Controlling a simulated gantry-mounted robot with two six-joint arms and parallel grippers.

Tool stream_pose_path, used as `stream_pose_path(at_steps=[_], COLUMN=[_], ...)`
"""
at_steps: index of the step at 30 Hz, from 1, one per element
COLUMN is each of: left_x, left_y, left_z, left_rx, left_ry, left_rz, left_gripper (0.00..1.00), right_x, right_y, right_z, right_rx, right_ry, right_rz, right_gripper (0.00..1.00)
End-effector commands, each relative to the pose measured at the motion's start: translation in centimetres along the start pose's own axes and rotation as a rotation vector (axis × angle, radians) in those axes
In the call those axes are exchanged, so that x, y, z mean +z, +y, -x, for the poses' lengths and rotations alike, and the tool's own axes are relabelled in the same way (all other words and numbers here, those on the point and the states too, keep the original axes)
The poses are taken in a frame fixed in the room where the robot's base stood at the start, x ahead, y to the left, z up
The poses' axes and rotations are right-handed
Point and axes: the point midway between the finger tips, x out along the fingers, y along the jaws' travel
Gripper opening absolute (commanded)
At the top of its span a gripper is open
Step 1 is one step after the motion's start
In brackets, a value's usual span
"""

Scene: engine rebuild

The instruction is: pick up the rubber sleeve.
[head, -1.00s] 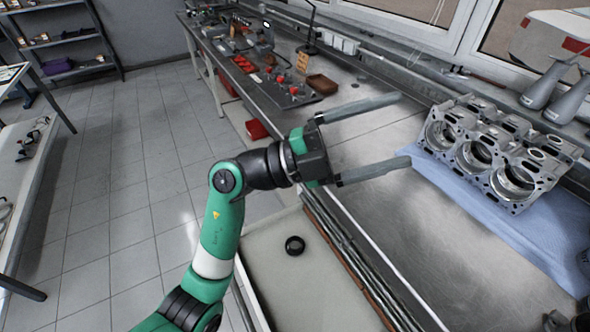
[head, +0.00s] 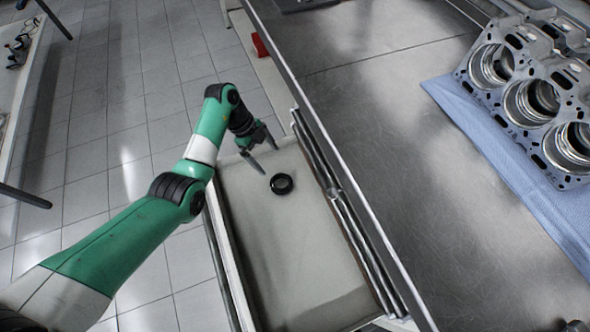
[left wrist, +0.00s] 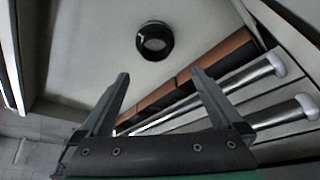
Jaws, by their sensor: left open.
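The rubber sleeve (head: 281,183) is a short black ring lying on the light floor of an open drawer (head: 300,265). In the left wrist view the sleeve (left wrist: 155,41) lies beyond my fingertips, near the top middle. My left gripper (head: 268,160) is open and empty, above the far end of the drawer, with its fingers pointing down and apart from the sleeve. It also shows in the left wrist view (left wrist: 160,85) with its two fingers spread. My right gripper is not clearly seen.
The drawer's side wall and rails (head: 340,200) run between the sleeve and the metal workbench (head: 400,130). An engine block (head: 535,95) stands on a blue cloth (head: 470,115) at the right. The near part of the drawer is clear.

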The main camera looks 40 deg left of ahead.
Motion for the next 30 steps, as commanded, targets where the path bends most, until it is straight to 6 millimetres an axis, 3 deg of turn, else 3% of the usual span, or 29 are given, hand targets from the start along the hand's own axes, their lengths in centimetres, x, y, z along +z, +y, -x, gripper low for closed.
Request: stream_pose_path(at_steps=[5,12,20,30], left_x=[0.1,0.2,0.0,0.2], left_y=[0.0,0.0,-0.1,-0.4], left_z=[-1.2,-6.0,-6.8,-11.7], left_rx=[0.001,0.000,-0.003,-0.001], left_ry=[0.001,0.001,0.001,0.001], left_rz=[-0.001,-0.004,-0.003,-0.004], left_gripper=[1.00,1.00,1.00,1.00], right_x=[0.6,3.0,3.3,6.6], right_y=[0.0,0.0,0.0,0.0], right_z=[0.7,3.3,3.7,7.1], right_rx=[0.000,0.000,0.000,0.000], right_ry=[0.002,0.000,0.001,0.000], right_rz=[0.000,0.000,0.000,0.000], right_gripper=[0.50,0.50,0.50,0.50])
